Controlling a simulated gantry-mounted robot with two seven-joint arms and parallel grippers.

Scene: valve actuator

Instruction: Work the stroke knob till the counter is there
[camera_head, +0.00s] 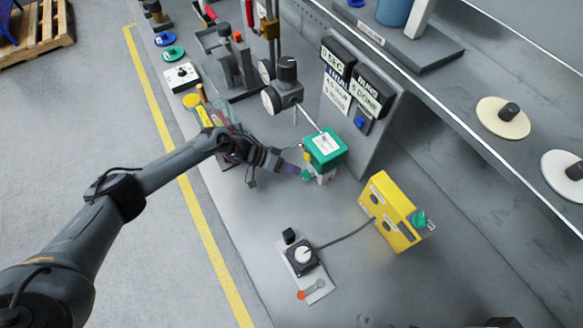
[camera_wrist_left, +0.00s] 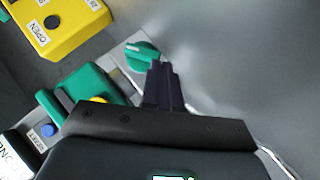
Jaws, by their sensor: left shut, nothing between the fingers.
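A green knob (camera_head: 306,174) sits on a pale base at the near side of the green actuator box (camera_head: 325,146). In the left wrist view the green knob (camera_wrist_left: 143,52) has a pale line on it. My left gripper (camera_head: 297,170) is shut and empty, its fingertips right at the knob. In the left wrist view the shut fingers (camera_wrist_left: 163,68) overlap the knob's edge; I cannot tell whether they touch it. A black counter sign (camera_head: 374,92) reading "RUNS 5 DONE" stands on a grey panel behind, beside a "0 SEC" sign (camera_head: 338,57). My right gripper is not seen.
A yellow box (camera_head: 388,212) with another green knob stands to the right. A small joystick box (camera_head: 303,256) is cabled to it. A grey gauge (camera_head: 283,93) and valve parts stand behind my left arm.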

